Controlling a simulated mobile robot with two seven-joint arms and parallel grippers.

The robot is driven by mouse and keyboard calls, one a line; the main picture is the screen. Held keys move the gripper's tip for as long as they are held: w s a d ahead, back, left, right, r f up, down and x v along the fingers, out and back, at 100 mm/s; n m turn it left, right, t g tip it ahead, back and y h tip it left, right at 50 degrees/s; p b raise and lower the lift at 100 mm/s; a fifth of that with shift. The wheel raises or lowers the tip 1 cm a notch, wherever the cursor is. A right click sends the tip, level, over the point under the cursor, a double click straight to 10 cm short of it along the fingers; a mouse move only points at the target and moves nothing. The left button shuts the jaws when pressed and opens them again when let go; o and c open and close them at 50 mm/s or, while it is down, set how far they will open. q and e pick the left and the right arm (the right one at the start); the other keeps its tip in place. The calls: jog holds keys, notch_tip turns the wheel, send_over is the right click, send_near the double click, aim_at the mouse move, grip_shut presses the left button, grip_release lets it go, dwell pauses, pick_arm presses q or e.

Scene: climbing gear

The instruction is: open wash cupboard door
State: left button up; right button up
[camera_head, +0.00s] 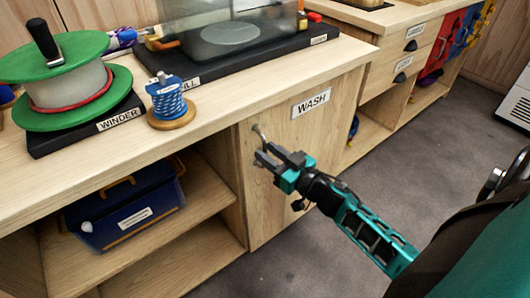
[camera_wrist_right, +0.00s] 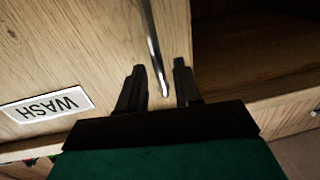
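The wash cupboard door (camera_head: 290,200) is a pale wooden panel under the counter and looks closed. A white WASH label (camera_head: 311,103) is on its upper part, and the label also shows upside down in the right wrist view (camera_wrist_right: 46,106). A slim metal handle (camera_wrist_right: 155,45) is near the door's edge beside the open shelves, partly hidden by my gripper in the head view. My right gripper (camera_head: 265,156) is at the handle. In the right wrist view its two dark fingers (camera_wrist_right: 158,85) are apart, with the handle's end between them and gaps on both sides. My left gripper is not in view.
Open shelves left of the door hold a blue bin (camera_head: 125,212). On the counter are a green-flanged spool (camera_head: 68,85), a blue cord spool (camera_head: 170,103) and a clear-walled box (camera_head: 230,35). Grey floor (camera_head: 430,150) lies clear before the door.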

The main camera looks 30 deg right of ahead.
jog(key=shift+w+a, duration=0.15)
jog(key=shift+w, duration=0.8)
grip_shut()
